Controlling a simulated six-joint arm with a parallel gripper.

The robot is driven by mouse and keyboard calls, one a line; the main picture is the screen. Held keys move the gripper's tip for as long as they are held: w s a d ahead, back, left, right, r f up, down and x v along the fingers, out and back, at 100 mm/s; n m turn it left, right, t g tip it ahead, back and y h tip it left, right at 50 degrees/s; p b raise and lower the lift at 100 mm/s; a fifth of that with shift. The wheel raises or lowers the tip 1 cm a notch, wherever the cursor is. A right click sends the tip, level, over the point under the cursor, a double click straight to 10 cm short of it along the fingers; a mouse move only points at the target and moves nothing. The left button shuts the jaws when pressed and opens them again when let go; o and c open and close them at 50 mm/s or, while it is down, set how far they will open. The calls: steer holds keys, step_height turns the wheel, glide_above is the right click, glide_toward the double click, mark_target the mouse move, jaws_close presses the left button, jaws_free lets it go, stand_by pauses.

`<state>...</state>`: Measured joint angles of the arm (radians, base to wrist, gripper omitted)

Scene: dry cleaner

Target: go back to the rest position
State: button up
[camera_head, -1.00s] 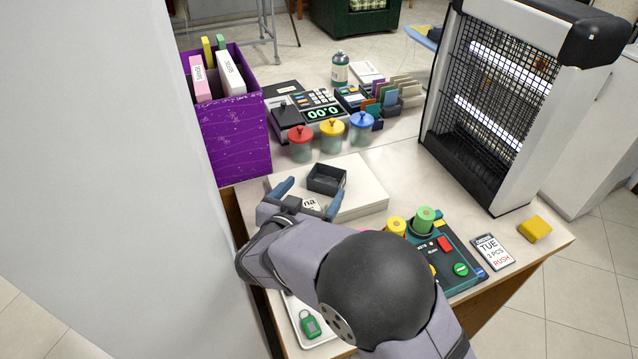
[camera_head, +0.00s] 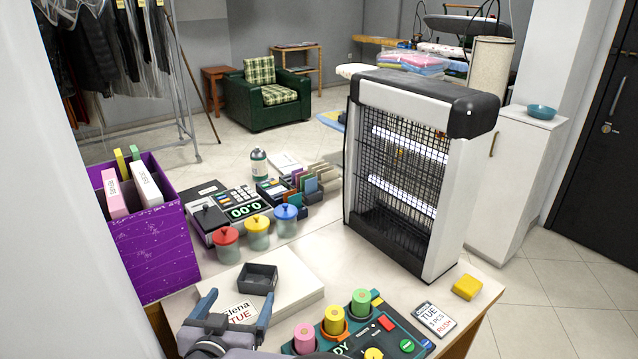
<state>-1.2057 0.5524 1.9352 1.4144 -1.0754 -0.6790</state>
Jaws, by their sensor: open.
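My gripper (camera_head: 236,310) is at the bottom of the view, left of centre, with its two blue-grey fingers spread apart. Nothing is clamped between them. A white card reading "Elena TUE" (camera_head: 240,312) shows between the fingers; I cannot tell how far below them it lies. A white flat block (camera_head: 297,287) with a small dark open tray (camera_head: 257,279) on it is just beyond the fingers. Most of my arm is cut off by the bottom edge.
A control panel (camera_head: 396,329) with pink, yellow and green rolls stands to the right. A caged lamp unit (camera_head: 405,170) stands right, near a yellow block (camera_head: 467,287) and a "TUE" card (camera_head: 435,319).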

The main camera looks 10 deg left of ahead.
steer(key=w+d+r+n+y+p, duration=0.1)
steer(key=w+d+r+n+y, duration=0.25)
steer(key=w+r, duration=0.3)
steer(key=d+f+n+g+p, duration=0.15)
steer(key=d+n+g, duration=0.25)
steer(key=d, duration=1)
steer(key=s+d+f+n+g+h, duration=0.1)
steer(key=s+d+f+h, duration=0.15)
steer(key=d, duration=0.45)
steer(key=s+d+f+g+h+p, duration=0.1)
steer(key=s+d+g, duration=0.15)
steer(key=d, duration=0.35)
steer(key=s+d+f+n+h, duration=0.1)
steer(key=s+d, duration=0.3)
steer(key=d, duration=0.3)
steer(key=s+d+f+m+g+b, duration=0.1)
steer(key=s+f+m+g+b, duration=0.45)
steer(key=s+f+m, duration=0.7)
step_height(320, 180, up, 14)
steer(key=s+n+g+p, duration=0.1)
steer(key=n+p, duration=0.1)
steer(key=p, duration=1.2)
steer(key=shift+g, duration=0.3)
steer(key=shift+d, duration=0.1)
